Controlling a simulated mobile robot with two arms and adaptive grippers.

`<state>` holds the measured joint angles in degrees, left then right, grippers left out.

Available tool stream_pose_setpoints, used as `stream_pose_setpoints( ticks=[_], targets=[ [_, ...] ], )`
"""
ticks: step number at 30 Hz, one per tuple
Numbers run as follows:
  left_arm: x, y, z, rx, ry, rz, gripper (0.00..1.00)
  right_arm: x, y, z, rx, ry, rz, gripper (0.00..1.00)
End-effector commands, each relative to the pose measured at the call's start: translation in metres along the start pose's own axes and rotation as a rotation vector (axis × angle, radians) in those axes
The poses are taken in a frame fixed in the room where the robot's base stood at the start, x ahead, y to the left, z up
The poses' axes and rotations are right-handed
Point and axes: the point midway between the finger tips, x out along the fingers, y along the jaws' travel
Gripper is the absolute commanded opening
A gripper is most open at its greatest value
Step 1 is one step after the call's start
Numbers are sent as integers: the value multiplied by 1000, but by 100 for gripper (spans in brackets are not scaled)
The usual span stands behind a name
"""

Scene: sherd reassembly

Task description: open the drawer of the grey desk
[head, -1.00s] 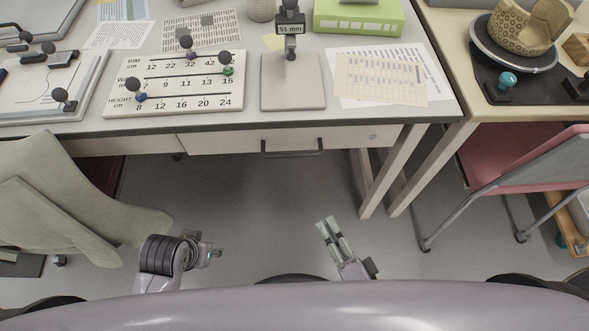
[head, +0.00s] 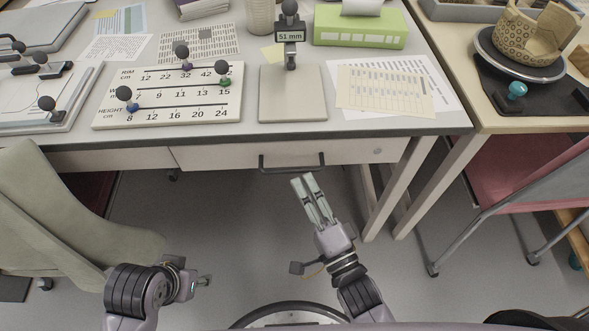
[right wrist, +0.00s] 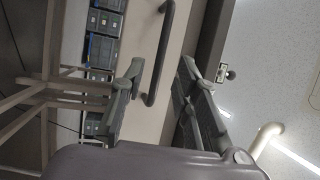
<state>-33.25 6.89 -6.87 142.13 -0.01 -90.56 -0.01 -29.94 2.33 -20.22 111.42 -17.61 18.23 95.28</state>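The grey desk (head: 285,130) fills the upper part of the head view. Its pale drawer (head: 355,152) sits under the top, and the front looks flush, so it appears shut. A dark bar handle (head: 292,167) is on the drawer front; it also shows in the right wrist view (right wrist: 161,55). My right gripper (head: 304,180) is open and empty just below the handle in the head view. In the right wrist view its fingers (right wrist: 162,70) are spread, with the handle lying in the gap ahead; no contact shows. My left gripper (head: 203,282) is low at the left, away from the desk.
A greenish chair (head: 70,220) stands at the left, close to my left arm. A pink-seated chair (head: 525,170) and desk legs (head: 395,190) are on the right. The floor (head: 240,225) before the drawer is open. A slider board, gauge and papers lie on the desk.

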Motion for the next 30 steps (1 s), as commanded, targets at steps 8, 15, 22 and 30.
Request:
stream_pose_setpoints(
  ticks=[8,15,22,30],
  targets=[
    [5,0,-2,0,18,0,44,44,0,0,-1,-1,-2,29],
    [6,1,-8,1,42,1,44,54,0,0,0,-1,1,29],
    [6,1,-8,1,43,2,44,53,1,0,0,-1,1,26],
    [6,1,-8,2,43,2,44,53,1,0,0,-1,1,8]
  ],
)
